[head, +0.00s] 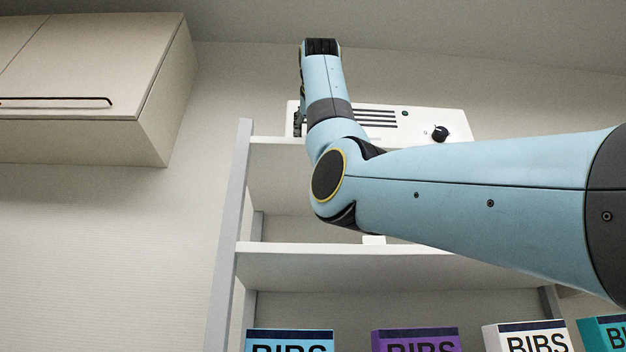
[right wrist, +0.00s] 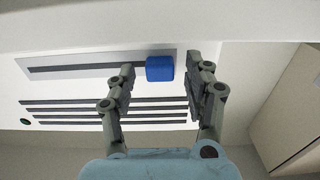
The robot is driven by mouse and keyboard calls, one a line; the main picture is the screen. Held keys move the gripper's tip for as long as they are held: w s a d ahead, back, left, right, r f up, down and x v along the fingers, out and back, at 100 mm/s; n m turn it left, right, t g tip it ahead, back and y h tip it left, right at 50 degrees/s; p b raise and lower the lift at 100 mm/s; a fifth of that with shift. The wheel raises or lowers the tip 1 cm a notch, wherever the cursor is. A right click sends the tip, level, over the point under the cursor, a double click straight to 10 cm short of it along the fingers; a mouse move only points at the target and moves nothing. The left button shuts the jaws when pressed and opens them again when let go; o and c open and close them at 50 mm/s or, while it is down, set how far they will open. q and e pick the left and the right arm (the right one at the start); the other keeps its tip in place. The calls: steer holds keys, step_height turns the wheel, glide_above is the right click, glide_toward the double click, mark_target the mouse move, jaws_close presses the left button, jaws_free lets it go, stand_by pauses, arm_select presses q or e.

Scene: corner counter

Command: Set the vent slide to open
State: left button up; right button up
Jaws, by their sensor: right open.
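The vent slide is a blue block (right wrist: 160,69) at the right end of a dark slot (right wrist: 85,67) in the right wrist view. The slot lies on a pale grey strip on the white unit (right wrist: 60,90). My right gripper (right wrist: 160,63) is open, with one finger on each side of the blue block and a small gap visible on both sides. In the head view the white unit (head: 425,118) stands on the top shelf. My right arm covers its left part, hiding the slide, and only a dark bit of the gripper shows. No slide markings are readable. My left gripper is out of view.
The unit also has dark vent slits (head: 377,118) and a black knob (head: 440,133). The shelf (head: 275,146) edge runs close to the gripper. A wall cabinet (head: 90,90) hangs at left. Several bibs boxes (head: 290,341) stand below.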

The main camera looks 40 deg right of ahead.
steer(key=shift+w, duration=0.1)
steer(key=c, duration=0.4)
jaws_close()
steer(key=shift+d, duration=0.1)
steer(key=s+d+b, duration=0.1)
steer(key=s+d, duration=0.1)
steer(key=d, duration=0.2)
steer(key=s+d+b, duration=0.1)
steer(key=s+d, duration=0.2)
steer(key=d, duration=0.1)
steer(key=s+d+b, duration=0.1)
steer(key=s+d, duration=0.1)
steer(key=d, duration=0.1)
steer(key=shift+s+d, duration=0.2)
steer(key=shift+d, duration=0.2)
steer(key=shift+s+d, duration=0.4)
steer(key=shift+d, duration=0.3)
steer(key=shift+o, duration=2)
jaws_free()
steer(key=shift+a, duration=0.1)
